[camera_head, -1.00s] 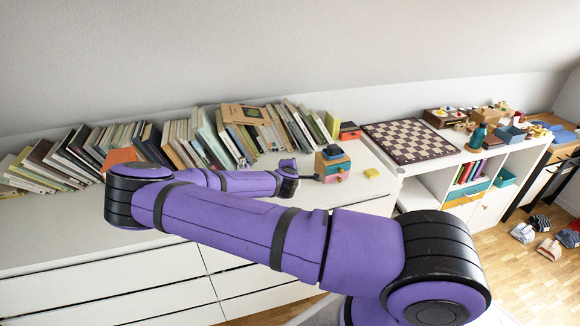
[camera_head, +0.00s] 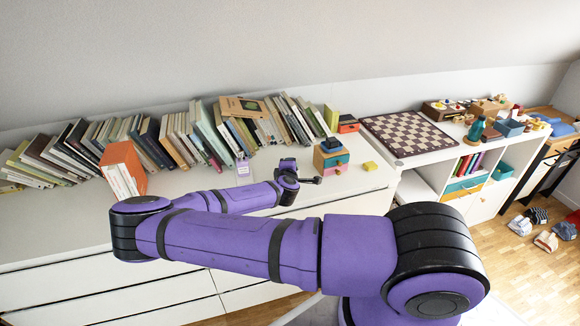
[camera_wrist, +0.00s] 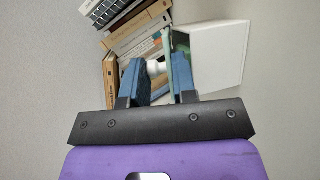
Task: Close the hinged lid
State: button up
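A small block-like box (camera_head: 331,157) with a dark top and coloured fronts stands on the white dresser top; I cannot tell whether it has a hinged lid. Wooden boxes (camera_head: 443,109) stand on the shelf unit behind the chessboard, too small to make out a lid. My gripper (camera_head: 311,180) is just left of and in front of the block-like box, apart from it as far as I can see. In the wrist view my gripper (camera_wrist: 156,68) has two blue fingers spread with a gap between them, and nothing is clearly held.
A long row of leaning books (camera_head: 215,135) lines the wall on the dresser (camera_head: 60,235). An orange-covered book or box (camera_head: 122,170) stands in front of them. The wrist view shows books (camera_wrist: 125,30) and a white box-like shape (camera_wrist: 219,50).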

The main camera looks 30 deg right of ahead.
jog(key=o, duration=0.4)
jog(key=shift+c, duration=0.2)
